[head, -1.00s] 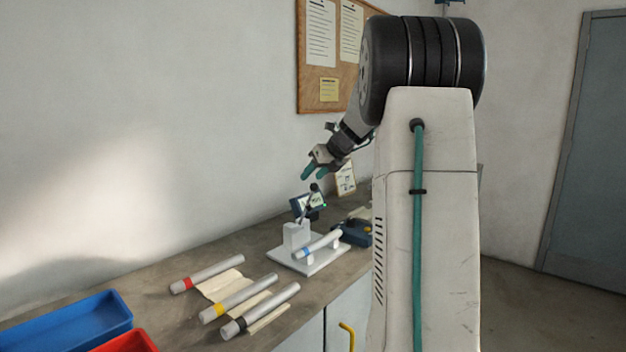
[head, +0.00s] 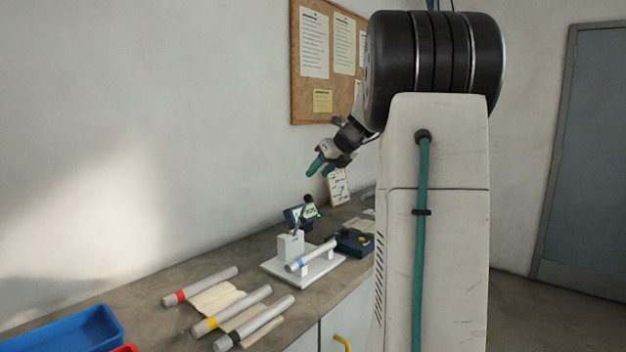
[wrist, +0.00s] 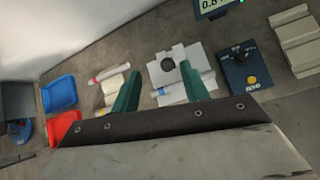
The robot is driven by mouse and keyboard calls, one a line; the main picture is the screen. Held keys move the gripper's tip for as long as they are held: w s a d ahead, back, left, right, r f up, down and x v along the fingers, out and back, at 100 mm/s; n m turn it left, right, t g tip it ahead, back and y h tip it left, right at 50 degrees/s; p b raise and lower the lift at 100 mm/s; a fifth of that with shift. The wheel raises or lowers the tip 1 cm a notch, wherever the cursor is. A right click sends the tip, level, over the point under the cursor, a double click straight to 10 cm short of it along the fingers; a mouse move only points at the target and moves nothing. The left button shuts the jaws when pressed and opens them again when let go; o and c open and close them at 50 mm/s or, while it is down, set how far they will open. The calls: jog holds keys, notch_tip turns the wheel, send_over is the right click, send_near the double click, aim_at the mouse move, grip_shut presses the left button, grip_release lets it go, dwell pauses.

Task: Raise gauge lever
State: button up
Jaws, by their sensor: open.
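The gauge lever (head: 306,200) is a thin dark rod with a round black knob, standing up with a slight tilt from a pale block on the white jig (head: 277,270). A grey tube with a blue band (head: 311,256) lies on the jig's supports. My gripper (head: 321,168) has teal fingers, is open and empty, and hangs above the knob, apart from it. In the wrist view the knob (wrist: 168,64) shows between the two finger tips (wrist: 160,68), farther off. The lever's rod is mostly hidden under the knob there.
A gauge display (head: 300,216) stands just behind the lever. A dark blue box with a yellow button (wrist: 245,72) sits beside the jig. Several banded tubes (head: 234,311) lie on the bench at the front left, near a blue bin (head: 85,329) and a red bin (wrist: 64,128).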

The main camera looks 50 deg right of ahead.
jog(key=shift+v, duration=0.9)
jog(key=shift+r, duration=0.1)
jog(key=c, duration=0.4)
jog(key=shift+m+h, duration=0.3)
jog(key=shift+h, duration=0.1)
jog(key=s, duration=0.3)
jog(key=s+f, duration=0.1)
jog(key=s, duration=0.1)
jog(key=shift+a, duration=0.2)
grip_shut()
notch_tip(320, 180, down, 3)
jog(key=s+a, duration=0.1)
jog(key=s, duration=0.2)
jog(key=w+f, duration=0.6)
jog(key=w, duration=0.4)
jog(key=shift+d+g, duration=0.35)
jog(key=shift+g, duration=0.05)
jog(key=shift+w+f, duration=0.1)
jog(key=shift+w, duration=0.05)
